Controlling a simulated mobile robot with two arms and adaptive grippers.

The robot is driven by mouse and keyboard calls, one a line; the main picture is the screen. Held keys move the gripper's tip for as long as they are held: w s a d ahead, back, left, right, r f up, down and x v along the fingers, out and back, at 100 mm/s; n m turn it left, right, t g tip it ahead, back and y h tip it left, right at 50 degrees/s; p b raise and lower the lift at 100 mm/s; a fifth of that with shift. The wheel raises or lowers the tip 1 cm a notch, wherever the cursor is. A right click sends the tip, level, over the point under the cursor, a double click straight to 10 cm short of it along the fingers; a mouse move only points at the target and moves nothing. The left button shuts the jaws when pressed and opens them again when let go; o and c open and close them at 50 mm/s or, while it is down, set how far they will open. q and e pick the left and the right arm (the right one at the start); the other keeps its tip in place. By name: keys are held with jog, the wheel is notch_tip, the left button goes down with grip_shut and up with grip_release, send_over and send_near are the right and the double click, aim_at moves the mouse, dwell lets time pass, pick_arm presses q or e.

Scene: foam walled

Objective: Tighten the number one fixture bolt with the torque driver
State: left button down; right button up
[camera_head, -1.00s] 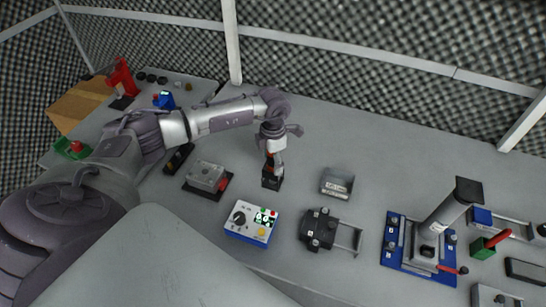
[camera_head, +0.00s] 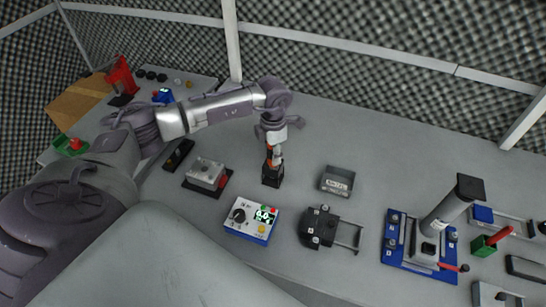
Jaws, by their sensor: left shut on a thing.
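The torque driver (camera_head: 273,157), with orange and dark parts, stands upright in a small black holder (camera_head: 271,178) near the middle of the table. My left gripper (camera_head: 273,138) comes down over it from above and is shut on its upper part. The gripper hides the driver's top. I cannot tell whether the driver's lower end is still seated in the holder. A blue fixture plate (camera_head: 392,262) with several dark bolts around a grey post stands at the right; its bolt numbers are too small to read. My right gripper is not in view.
Foam walls close the back.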

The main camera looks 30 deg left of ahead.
pick_arm(q)
notch_tip(320, 180, up, 8)
jog(key=shift+r+b, duration=0.25)
jog(key=shift+b, duration=0.75)
notch_tip(320, 180, up, 9)
jog(key=p, duration=0.5)
jog(key=shift+f, duration=0.15)
